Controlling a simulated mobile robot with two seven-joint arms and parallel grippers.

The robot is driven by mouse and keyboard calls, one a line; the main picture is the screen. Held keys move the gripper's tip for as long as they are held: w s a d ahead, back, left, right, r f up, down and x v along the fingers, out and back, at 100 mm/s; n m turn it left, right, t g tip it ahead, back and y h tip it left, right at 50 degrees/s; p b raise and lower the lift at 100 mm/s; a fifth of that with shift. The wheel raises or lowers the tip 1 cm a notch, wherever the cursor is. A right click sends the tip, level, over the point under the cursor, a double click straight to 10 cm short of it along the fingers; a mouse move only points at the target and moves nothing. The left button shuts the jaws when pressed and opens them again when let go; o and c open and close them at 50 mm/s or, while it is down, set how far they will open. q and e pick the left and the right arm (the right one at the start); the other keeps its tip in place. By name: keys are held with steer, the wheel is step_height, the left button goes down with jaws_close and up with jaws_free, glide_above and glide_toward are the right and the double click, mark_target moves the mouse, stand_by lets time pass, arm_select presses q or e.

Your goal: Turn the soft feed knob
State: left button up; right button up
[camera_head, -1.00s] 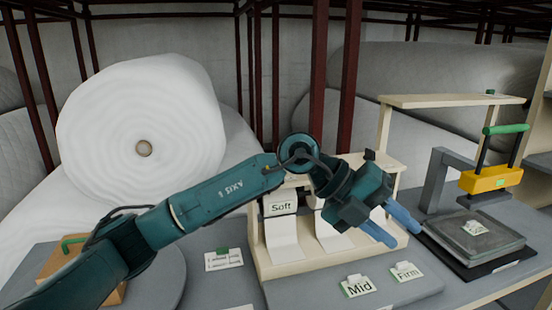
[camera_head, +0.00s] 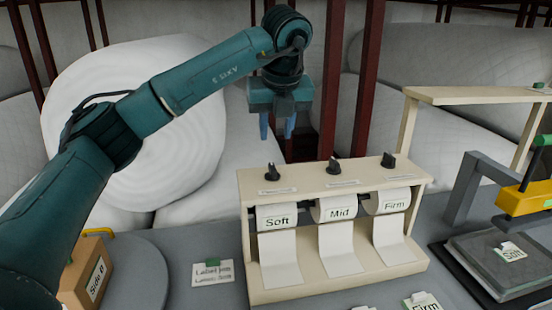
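The soft feed knob (camera_head: 271,171) is a small black knob on top of the cream dispenser (camera_head: 340,280), at its left end above the Soft roll (camera_head: 278,217). The mid knob (camera_head: 333,166) and the firm knob (camera_head: 388,160) stand to its right, above the Mid roll (camera_head: 340,210) and Firm roll (camera_head: 392,202). My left gripper (camera_head: 277,130) points down above the soft knob in the picture, with its blue fingers apart and nothing between them. It does not touch the knob. My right gripper is not in view.
A press with a yellow head (camera_head: 525,199) and a grey pad stands at the right. A label card (camera_head: 212,273) lies left of the dispenser. A cardboard box (camera_head: 90,272) sits on a grey round plate at the left. Large white rolls and dark red posts stand behind.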

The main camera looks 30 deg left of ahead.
mark_target(273, 166)
arm_select(q)
steer(key=p+x, duration=0.2)
steer(key=x, duration=0.8)
steer(key=shift+f, duration=0.35)
steer(key=shift+c, duration=0.5)
jaws_close()
